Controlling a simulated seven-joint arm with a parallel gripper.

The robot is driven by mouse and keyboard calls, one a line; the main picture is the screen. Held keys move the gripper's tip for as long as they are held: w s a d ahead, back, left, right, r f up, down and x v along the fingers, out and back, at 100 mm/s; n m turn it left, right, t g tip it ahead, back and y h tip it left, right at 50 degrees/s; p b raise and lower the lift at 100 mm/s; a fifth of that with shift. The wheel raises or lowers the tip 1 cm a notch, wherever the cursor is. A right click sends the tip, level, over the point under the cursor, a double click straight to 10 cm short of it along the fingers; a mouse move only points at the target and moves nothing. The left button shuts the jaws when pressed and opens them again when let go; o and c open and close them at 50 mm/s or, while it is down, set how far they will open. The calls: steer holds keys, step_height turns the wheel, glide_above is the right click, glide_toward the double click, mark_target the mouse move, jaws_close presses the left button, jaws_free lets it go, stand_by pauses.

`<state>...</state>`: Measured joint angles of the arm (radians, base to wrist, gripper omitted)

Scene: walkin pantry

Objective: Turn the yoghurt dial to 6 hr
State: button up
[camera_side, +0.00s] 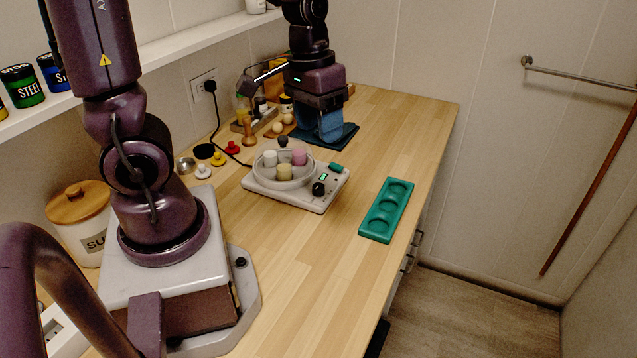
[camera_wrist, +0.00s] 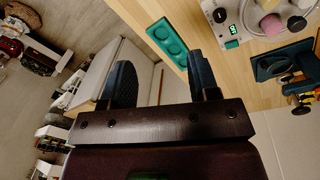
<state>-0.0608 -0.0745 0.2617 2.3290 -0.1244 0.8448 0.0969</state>
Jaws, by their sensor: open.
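The yoghurt maker (camera_side: 287,203) is a low white box on the wooden counter, with a round bowl holding white, yellowish and pink cups. Its black dial (camera_side: 318,189) sits on the front right of the top, beside a small lit green display (camera_side: 323,176) and a green button (camera_side: 336,168). In the wrist view the dial (camera_wrist: 220,15) is at the top right, near the display (camera_wrist: 233,29). The dial's setting is too small to read. My gripper (camera_side: 328,137) is open and empty behind the yoghurt maker, apart from the dial; its dark blue fingers (camera_wrist: 161,80) are spread.
A green tray with three round hollows (camera_side: 387,237) lies right of the yoghurt maker. A dark teal mat (camera_side: 349,131) lies below my gripper. Small jars, a black cable (camera_side: 216,120) and coloured pieces (camera_side: 218,159) crowd the left back.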

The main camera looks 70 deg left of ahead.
steer(key=n+g, duration=0.2)
glide_above(319, 185)
steer(key=s+d, duration=0.2)
step_height(319, 185, down, 9)
steer(key=shift+w+a+f+m+t+y, duration=0.5)
steer(key=shift+w+a+f+t, duration=0.1)
steer(key=shift+w+a, duration=0.35)
step_height(319, 185, down, 12)
steer(key=shift+r, duration=0.1)
steer(key=c, duration=0.9)
